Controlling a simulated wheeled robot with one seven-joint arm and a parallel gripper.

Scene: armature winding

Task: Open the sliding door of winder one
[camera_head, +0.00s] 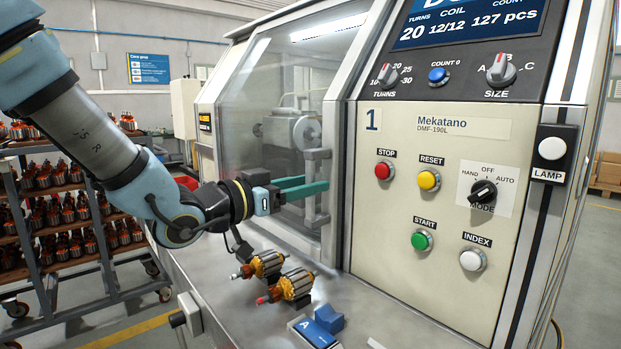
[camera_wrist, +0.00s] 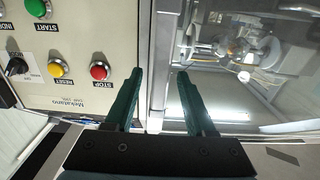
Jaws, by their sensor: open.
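Winder one (camera_head: 455,130) has a tall see-through sliding door (camera_head: 262,105) left of its control panel. The door appears shut, its right edge beside the panel's frame. A grey upright handle (camera_head: 317,212) with brackets stands out near that edge. My gripper (camera_head: 316,183) is open, its teal fingers level and reaching to the handle in the head view. In the wrist view my gripper (camera_wrist: 157,76) has its fingers on either side of a pale upright strip by the door's edge. The door's glass (camera_wrist: 245,90) shows right of the fingers. I cannot tell whether the fingers touch the handle.
Two copper-wound armatures (camera_head: 290,285) lie on the ledge below my gripper, near a blue block marked A (camera_head: 313,333). The panel's red stop button (camera_head: 384,170) is right of the handle. A rack of armatures (camera_head: 60,220) stands at the left, behind my arm.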

